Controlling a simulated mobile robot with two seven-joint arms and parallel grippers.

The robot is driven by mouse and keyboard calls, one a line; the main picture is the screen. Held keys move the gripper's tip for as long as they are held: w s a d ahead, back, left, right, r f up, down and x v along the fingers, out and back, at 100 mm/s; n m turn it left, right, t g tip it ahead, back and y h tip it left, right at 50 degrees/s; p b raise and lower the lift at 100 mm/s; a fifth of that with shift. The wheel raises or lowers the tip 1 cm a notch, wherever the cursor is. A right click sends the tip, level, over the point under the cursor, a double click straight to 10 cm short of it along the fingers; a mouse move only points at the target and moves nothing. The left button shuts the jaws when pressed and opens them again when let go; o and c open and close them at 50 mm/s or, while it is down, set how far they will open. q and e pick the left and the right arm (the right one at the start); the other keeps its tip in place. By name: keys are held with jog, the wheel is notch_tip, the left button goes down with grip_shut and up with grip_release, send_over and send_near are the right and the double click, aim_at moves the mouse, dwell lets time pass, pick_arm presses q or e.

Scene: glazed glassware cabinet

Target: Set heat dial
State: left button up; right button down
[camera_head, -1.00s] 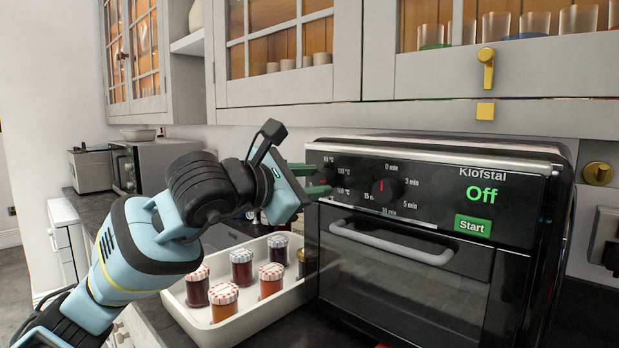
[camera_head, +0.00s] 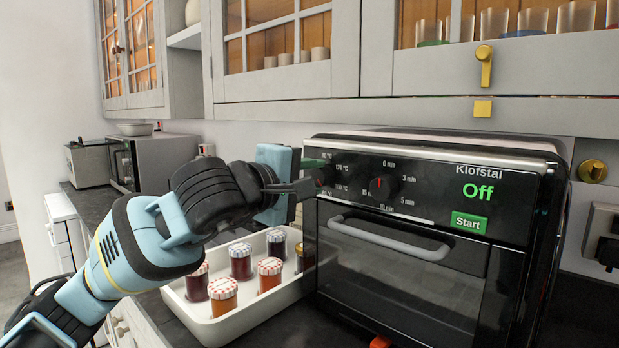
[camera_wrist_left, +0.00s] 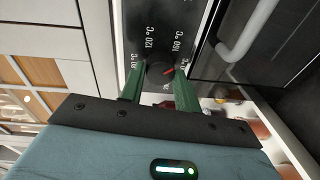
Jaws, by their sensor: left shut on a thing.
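The oven (camera_head: 460,185) is black, with a screen that reads "Off" and a green Start button (camera_head: 469,222). The heat dial (camera_head: 324,174) is the left knob on its panel. My left gripper (camera_head: 312,183) is on this dial, its green fingers on either side. In the left wrist view, my left gripper (camera_wrist_left: 160,88) is shut on the dark heat dial (camera_wrist_left: 158,72). The dial's red mark points to the picture's right, near a partly hidden temperature label. The timer dial (camera_head: 382,187) is to the right, its red mark near upright. My right gripper does not show.
A white tray (camera_head: 232,327) with several jam jars stands left of the oven, under my left arm. The oven door handle (camera_head: 390,240) sticks out below the dials. Glazed cabinets (camera_head: 285,85) hang above. A small orange thing (camera_head: 380,342) shows at the bottom edge, unclear.

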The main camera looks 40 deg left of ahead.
pick_arm(q)
jog(key=m, duration=0.3)
jog(key=shift+f+m+t, duration=0.1)
jog(key=shift+m+t, duration=0.3)
jog(key=shift+m, duration=1.8)
jog(key=o, duration=1)
jog(key=shift+c, duration=0.2)
jog(key=shift+s, duration=0.1)
